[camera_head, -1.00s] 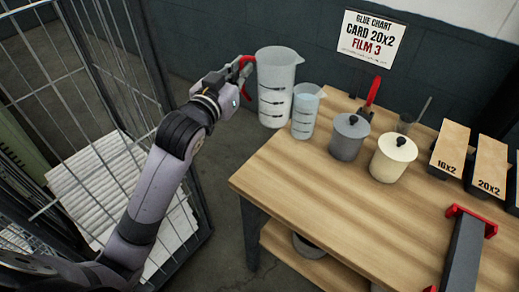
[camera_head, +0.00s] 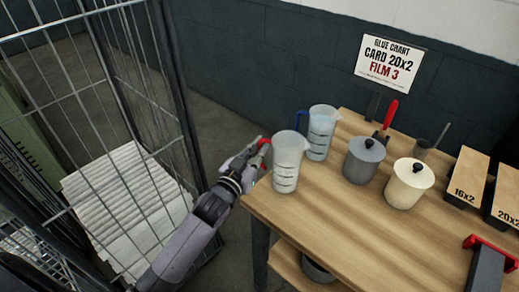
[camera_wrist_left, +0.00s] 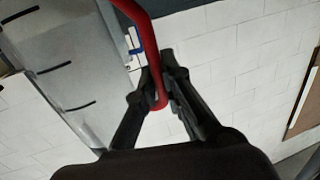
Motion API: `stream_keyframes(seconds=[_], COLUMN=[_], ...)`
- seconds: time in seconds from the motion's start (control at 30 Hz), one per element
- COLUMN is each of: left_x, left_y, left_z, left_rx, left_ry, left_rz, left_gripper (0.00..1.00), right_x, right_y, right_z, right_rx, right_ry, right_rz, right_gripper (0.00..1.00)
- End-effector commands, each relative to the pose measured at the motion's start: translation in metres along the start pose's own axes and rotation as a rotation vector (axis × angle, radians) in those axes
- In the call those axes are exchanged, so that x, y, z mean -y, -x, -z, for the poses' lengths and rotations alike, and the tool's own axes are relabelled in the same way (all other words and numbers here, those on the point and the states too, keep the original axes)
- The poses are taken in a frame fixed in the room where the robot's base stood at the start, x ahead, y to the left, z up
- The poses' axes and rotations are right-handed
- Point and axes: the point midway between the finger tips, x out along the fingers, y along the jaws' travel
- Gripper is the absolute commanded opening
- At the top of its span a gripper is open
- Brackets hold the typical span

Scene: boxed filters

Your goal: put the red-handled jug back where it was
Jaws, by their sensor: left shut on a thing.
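The red-handled jug (camera_head: 287,163) is a clear measuring jug with dark marks, upright at the left end of the wooden table. My left gripper (camera_head: 260,150) is at its left side, shut on the red handle. In the left wrist view the red handle (camera_wrist_left: 148,45) passes between the fingertips (camera_wrist_left: 160,98), and the jug's body (camera_wrist_left: 65,60) fills the left. Whether its base touches the wood or hovers just above, I cannot tell. My right gripper is not in view.
A blue-handled jug (camera_head: 321,135) with pale liquid stands close behind the red-handled one. A grey lidded pot (camera_head: 363,162) and a cream lidded pot (camera_head: 404,187) stand to the right. The table (camera_head: 330,225) is clear in front. A wire cage (camera_head: 100,120) stands left.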

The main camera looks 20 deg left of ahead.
Motion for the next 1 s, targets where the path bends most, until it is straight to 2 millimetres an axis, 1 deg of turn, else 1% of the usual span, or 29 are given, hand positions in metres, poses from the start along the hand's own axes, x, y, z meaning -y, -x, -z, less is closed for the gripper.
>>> stream_keyframes(seconds=[0.43,0.47,0.73,1.0], left_x=[-0.0003,-0.0001,-0.0002,-0.0002], left_y=[-0.0001,0.0001,0.0001,0.0001], left_z=[-0.0071,-0.0081,-0.0077,-0.0073], left_rx=[-0.005,-0.001,-0.001,-0.001], left_ry=[0.001,0.000,0.000,0.000], left_rz=[-0.001,0.000,0.000,0.000], left_gripper=[0.00,0.09,0.27,0.28], right_x=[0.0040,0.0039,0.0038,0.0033], right_y=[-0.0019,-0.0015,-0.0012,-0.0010], right_z=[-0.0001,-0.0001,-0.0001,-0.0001], right_rx=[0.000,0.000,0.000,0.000], right_ry=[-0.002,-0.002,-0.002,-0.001], right_rz=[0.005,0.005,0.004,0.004], right_gripper=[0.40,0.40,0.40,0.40])
